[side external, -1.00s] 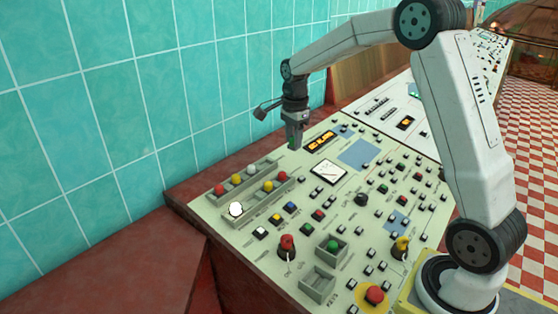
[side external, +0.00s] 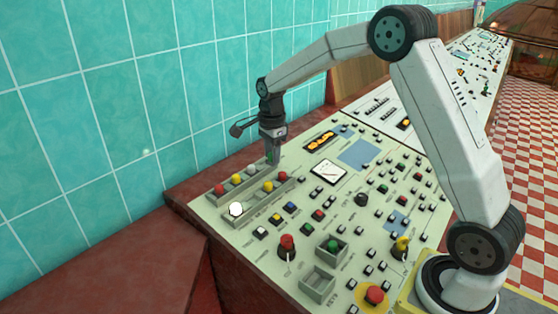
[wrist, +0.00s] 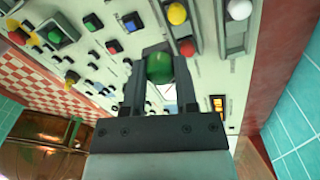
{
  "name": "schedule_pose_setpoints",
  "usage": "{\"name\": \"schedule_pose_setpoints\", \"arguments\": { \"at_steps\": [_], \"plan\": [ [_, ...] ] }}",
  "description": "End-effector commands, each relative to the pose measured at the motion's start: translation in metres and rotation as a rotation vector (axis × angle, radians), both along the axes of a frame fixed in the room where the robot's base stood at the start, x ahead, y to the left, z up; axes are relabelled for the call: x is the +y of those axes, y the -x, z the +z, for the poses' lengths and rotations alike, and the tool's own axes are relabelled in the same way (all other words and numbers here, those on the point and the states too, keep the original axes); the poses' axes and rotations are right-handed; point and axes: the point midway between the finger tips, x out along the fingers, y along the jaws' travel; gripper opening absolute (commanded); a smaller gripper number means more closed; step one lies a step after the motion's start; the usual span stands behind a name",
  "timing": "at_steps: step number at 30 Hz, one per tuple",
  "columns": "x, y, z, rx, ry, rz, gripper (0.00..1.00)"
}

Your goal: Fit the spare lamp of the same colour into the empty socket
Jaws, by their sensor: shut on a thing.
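My gripper (side external: 272,156) is shut on a green lamp (wrist: 159,67), seen between the fingers in the wrist view. It holds the lamp above the panel, close to the right end of two lamp racks. The back rack (side external: 211,196) has a red lamp (side external: 219,189), a yellow lamp (side external: 236,180) and a whitish lamp (side external: 251,171), with a bare stretch at its right end by my gripper. The front rack has a bright white lamp (side external: 236,209), a gap, a yellow lamp (side external: 268,186) and a red lamp (side external: 282,176). The lamp's height above the panel is unclear.
Another green round piece (side external: 333,246) sits in a small grey box; a second box (side external: 317,285) nearer the front looks empty. Red (side external: 287,243) and yellow (side external: 402,243) knobs stand up from the panel. A meter (side external: 328,172) lies right of my gripper. The tiled wall rises behind.

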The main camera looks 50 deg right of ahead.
Motion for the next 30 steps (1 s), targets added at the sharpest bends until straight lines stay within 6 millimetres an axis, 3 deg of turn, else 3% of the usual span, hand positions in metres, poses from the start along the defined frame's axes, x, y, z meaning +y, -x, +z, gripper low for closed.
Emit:
{"name": "schedule_pose_setpoints", "arguments": {
  "at_steps": [4,10,30],
  "plan": [
    [0.031,-0.013,-0.021,0.002,-0.001,0.005,0.00],
    [0.055,-0.022,-0.036,0.000,0.000,0.001,0.00],
    [0.059,-0.023,-0.050,0.000,0.000,-0.001,0.00]
  ]
}}
